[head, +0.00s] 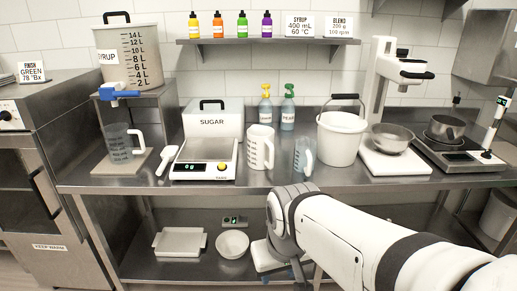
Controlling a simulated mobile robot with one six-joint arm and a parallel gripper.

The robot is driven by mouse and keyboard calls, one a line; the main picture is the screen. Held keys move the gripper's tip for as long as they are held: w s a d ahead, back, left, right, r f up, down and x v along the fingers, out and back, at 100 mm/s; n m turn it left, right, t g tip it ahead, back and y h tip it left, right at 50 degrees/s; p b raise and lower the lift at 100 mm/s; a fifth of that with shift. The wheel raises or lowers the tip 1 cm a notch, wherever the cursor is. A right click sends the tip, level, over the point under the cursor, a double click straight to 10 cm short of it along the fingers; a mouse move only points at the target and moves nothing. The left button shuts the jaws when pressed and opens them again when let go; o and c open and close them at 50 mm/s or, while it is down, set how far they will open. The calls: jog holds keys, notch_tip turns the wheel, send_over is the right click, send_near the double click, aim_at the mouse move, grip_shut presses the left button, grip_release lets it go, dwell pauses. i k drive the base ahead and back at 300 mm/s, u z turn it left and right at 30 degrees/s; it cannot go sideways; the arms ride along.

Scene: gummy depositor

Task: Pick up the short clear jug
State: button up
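Two clear jugs stand on the steel counter, and I cannot tell for sure which one the task calls short. A small clear jug (304,157) with a handle on its right stands upright in the middle, between the white jug and the white bucket. A wider clear jug (118,146) with markings and a white handle stands at the left, below the blue tap of the syrup tank. My arm reaches in from the lower right and bends down in front of the counter edge, below the small clear jug.
A white measuring jug (260,148) stands just left of the small clear jug, and a white bucket (341,138) with a raised handle close on its right. A scale (204,160) and sugar bin (213,121) are further left. The counter's front edge (190,188) is bare.

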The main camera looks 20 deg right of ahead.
aim_at(305, 150)
jog(key=i, duration=0.95)
jog(key=z, duration=0.05)
